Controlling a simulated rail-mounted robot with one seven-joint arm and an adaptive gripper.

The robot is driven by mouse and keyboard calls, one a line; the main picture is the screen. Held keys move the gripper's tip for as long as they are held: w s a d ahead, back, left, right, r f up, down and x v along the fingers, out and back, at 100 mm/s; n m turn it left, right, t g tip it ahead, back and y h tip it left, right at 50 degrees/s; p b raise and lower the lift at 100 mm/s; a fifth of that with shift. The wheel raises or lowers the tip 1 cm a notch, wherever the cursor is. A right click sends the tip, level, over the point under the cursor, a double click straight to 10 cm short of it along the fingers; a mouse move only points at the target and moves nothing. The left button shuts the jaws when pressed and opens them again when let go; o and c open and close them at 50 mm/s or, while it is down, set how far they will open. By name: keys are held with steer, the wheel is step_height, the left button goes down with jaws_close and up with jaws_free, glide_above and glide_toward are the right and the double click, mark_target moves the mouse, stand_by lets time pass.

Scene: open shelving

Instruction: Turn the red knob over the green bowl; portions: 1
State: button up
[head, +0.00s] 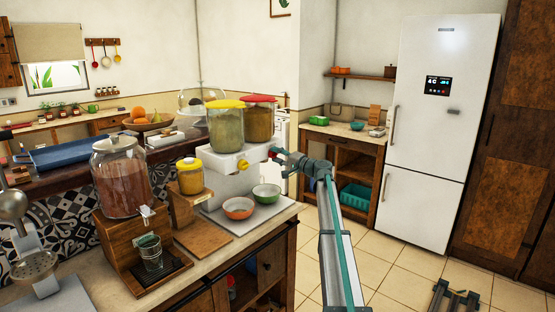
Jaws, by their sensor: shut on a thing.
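A white dispenser (228,158) on the counter carries two clear canisters, one with a yellow lid (226,104) and one with a red lid (258,98). The red knob (273,154) is on the dispenser's front right, under the red-lidded canister. My gripper (278,156) reaches in from the right and is shut on the red knob, covering part of it. The yellow knob (243,164) is to its left, free. The green bowl (267,193) stands on the light tray below the red knob. I cannot make out its contents.
An orange bowl (238,208) sits beside the green bowl on the tray (250,221). To the left stand a yellow-lidded jar (190,177) on a wooden stand and a large glass jar (122,178) with a glass (151,252) before it.

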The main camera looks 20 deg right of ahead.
steer(key=m, duration=0.5)
steer(key=shift+h, duration=0.3)
steer(key=shift+m, duration=0.3)
steer(key=o, duration=1.2)
steer(key=shift+c, duration=0.2)
steer(key=v, duration=1.2)
steer(key=shift+f, duration=0.25)
steer(key=shift+a, duration=0.1)
